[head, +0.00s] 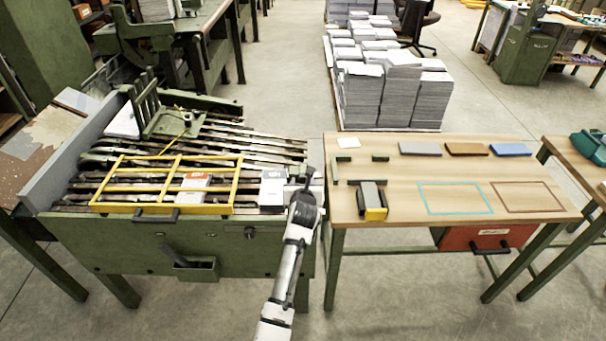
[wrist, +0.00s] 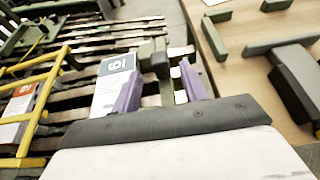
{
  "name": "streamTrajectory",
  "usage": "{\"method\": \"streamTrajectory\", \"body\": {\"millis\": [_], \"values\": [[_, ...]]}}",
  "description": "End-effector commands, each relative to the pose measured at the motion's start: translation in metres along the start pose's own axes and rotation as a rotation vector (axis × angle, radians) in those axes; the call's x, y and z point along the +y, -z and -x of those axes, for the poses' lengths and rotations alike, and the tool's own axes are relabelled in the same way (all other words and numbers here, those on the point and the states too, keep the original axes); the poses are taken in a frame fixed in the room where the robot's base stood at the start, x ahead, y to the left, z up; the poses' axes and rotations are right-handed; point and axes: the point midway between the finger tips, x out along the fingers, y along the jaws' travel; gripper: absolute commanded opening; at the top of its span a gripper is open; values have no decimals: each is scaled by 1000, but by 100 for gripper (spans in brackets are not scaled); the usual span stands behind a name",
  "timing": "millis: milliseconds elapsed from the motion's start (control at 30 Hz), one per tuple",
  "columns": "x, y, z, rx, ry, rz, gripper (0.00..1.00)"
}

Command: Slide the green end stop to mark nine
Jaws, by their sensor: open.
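A small dark green block (wrist: 158,58), which looks like the end stop, stands on the slatted green bench at its right end. In the wrist view it appears between the purple fingertips of my gripper (wrist: 160,70), which are apart. I cannot tell whether they touch it. In the head view my gripper (head: 305,182) hides most of that spot. Just left of it lies a white card with a dark blue top (wrist: 115,75), which also shows in the head view (head: 272,188). Its large numeral looks like a nine or a six turned over.
A yellow frame (head: 237,185) lies on the slats (head: 270,146), with an orange-topped card (head: 194,184) beneath it. To the right, a wooden table (head: 395,215) bears small green brackets (head: 380,158), a grey-and-yellow tool (head: 373,205) and colored blocks (head: 467,149). A narrow gap separates bench and table.

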Motion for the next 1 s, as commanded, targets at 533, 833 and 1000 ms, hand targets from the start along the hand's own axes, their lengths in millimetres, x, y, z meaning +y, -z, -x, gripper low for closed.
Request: {"method": "streamTrajectory", "body": {"millis": [533,833,1000], "values": [[0,0,-55,0,0,1,44],[0,0,-56,-1,0,1,41],[0,0,-56,-1,0,1,19]]}}
